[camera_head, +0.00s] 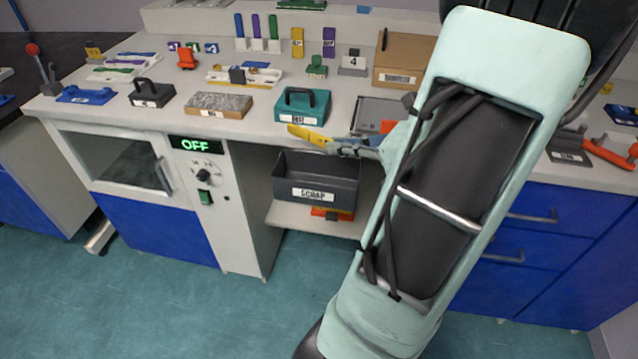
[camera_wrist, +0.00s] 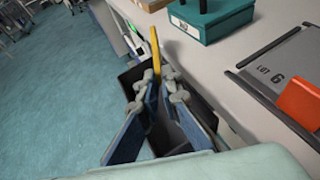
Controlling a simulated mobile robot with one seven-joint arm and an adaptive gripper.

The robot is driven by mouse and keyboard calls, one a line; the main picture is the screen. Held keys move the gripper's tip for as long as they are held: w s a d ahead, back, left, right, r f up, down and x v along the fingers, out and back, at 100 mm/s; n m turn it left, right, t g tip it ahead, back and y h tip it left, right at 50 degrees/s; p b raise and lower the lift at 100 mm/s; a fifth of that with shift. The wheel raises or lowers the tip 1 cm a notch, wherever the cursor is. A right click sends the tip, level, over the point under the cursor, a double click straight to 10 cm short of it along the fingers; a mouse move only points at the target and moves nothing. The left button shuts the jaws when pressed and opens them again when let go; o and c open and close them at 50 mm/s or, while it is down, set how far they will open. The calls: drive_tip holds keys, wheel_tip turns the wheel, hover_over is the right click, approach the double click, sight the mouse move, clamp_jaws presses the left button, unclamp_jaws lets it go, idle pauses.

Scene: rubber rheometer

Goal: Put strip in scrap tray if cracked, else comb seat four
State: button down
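My gripper (camera_head: 345,147) is shut on one end of a yellow strip (camera_head: 307,134), which sticks out to the left, roughly level. In the wrist view the strip (camera_wrist: 155,50) shows nearly edge-on beyond the fingers (camera_wrist: 163,80). I cannot tell from these frames whether it is cracked. The dark scrap tray (camera_head: 312,193), labelled SCRAP, sits on a low shelf beneath the bench, below the strip; part of it (camera_wrist: 130,77) shows under the gripper in the wrist view. Colored strips stand upright at the back of the bench; which holder is the comb is unclear.
A teal handled box (camera_head: 301,104) stands close behind the strip. A block marked 4 (camera_head: 354,62) and a cardboard box (camera_head: 403,58) are farther back. A grey LOT 6 plate (camera_wrist: 285,70) lies right. Floor in front is clear.

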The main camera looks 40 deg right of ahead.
drive_tip(key=c, duration=2.1)
unclamp_jaws()
drive_tip(key=shift+r, duration=0.1)
drive_tip(key=v, duration=1.2)
